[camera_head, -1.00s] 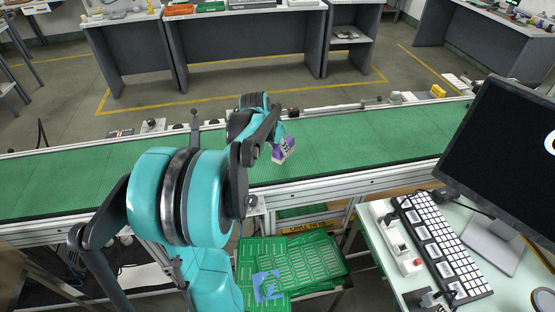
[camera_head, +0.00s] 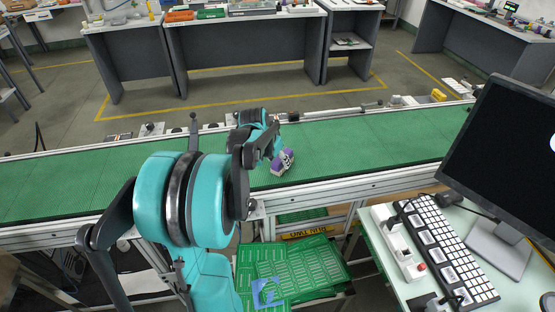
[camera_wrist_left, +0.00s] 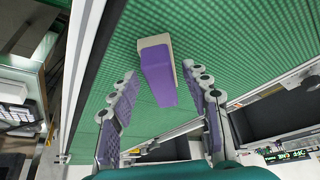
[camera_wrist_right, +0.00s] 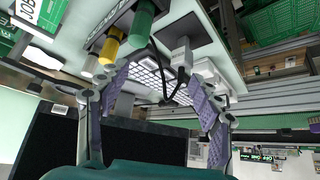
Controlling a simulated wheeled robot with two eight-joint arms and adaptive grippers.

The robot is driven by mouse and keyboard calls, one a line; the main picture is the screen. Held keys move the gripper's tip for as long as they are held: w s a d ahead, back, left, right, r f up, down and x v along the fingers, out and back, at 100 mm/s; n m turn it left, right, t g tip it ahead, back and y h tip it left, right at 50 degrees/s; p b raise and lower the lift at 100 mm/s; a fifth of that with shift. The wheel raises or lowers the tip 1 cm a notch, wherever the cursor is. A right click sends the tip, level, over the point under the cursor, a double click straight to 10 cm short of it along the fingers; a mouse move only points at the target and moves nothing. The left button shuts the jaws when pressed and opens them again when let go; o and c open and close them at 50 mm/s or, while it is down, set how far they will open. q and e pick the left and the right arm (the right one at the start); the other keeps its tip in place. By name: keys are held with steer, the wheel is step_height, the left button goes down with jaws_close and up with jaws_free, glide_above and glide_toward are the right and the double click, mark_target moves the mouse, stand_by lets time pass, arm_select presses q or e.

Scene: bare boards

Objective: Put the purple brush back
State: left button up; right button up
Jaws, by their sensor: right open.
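The purple brush (camera_head: 283,161), purple with a pale side, is on the green conveyor belt (camera_head: 370,147), near the belt's middle. In the left wrist view the brush (camera_wrist_left: 158,78) shows large between the finger tips. My left gripper (camera_head: 276,152) is at the brush; its fingers (camera_wrist_left: 160,72) are spread, with visible gaps on both sides of the brush. The head view partly hides this contact area behind my arm. My right gripper (camera_wrist_right: 158,78) shows only in its own wrist view; its fingers are open and empty.
Green trays (camera_head: 300,265) with a blue item (camera_head: 267,292) stand below the belt's near rail. A desk at right holds a monitor (camera_head: 515,170), a keyboard (camera_head: 445,250) and a white power strip (camera_head: 398,243). The belt is clear on both sides of the brush.

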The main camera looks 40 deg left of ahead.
arm_select(q)
steer(key=shift+r, duration=0.35)
steer(key=a+p+v, duration=0.1)
steer(key=p+v, duration=0.4)
steer(key=v, duration=0.6)
steer(key=s+d+f, duration=0.1)
steer(key=s+d, duration=0.3)
steer(key=d, duration=0.5)
steer(key=s+d+f+t, duration=0.1)
steer(key=s+d, duration=0.3)
steer(key=d, duration=0.6)
steer(key=s+d+f+m+t, duration=0.1)
steer(key=s+d, duration=0.3)
steer(key=d, duration=0.5)
steer(key=shift+d+h, duration=0.3)
steer(key=shift+d, duration=0.05)
